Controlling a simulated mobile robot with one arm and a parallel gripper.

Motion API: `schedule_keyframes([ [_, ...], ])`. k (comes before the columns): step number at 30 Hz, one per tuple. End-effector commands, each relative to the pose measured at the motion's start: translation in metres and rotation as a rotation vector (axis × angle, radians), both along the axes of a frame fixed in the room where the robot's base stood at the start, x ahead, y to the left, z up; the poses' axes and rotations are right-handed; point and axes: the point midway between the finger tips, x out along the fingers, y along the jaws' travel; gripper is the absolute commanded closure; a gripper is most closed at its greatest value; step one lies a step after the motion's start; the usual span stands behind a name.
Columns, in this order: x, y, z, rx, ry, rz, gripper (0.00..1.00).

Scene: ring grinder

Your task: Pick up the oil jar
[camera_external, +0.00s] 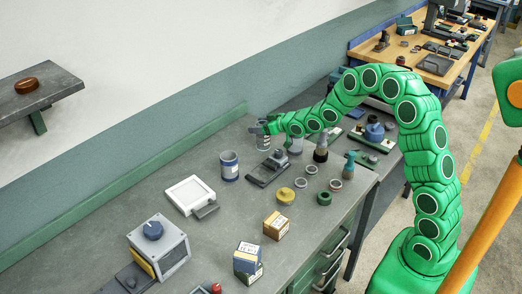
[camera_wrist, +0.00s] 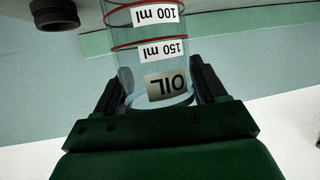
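The oil jar (camera_wrist: 165,88) is a clear glass jar with red rings and labels reading OIL, 150 ml and 100 ml. It appears upside down in the wrist view, between the two fingers of my gripper (camera_wrist: 160,85). The fingers lie close against both sides near its rim and look shut on it. In the external view the jar (camera_external: 263,141) is at the back of the grey bench, below my gripper (camera_external: 266,126). I cannot tell whether its base touches the bench.
A dark metal device (camera_external: 268,168), another clear container (camera_external: 296,146) and a dark bottle (camera_external: 321,150) stand nearby on the bench (camera_external: 225,235). A green rail (camera_external: 130,190) runs along the wall behind.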

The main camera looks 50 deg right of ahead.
Motion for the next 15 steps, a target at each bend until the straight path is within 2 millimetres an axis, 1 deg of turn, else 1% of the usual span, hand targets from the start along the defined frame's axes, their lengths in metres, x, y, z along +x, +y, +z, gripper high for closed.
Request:
schedule_keyframes([
  [1, 0.0001, -0.0001, 0.0001, 0.0, 0.0, 0.0, 0.37],
  [9, 0.0, -0.0001, 0.0001, 0.0, 0.0, 0.0, 0.79],
  [10, 0.0, -0.0001, 0.0001, 0.0, 0.0, 0.0, 0.83],
  [15, 0.0, -0.0001, 0.0001, 0.0, 0.0, 0.0, 0.83],
])
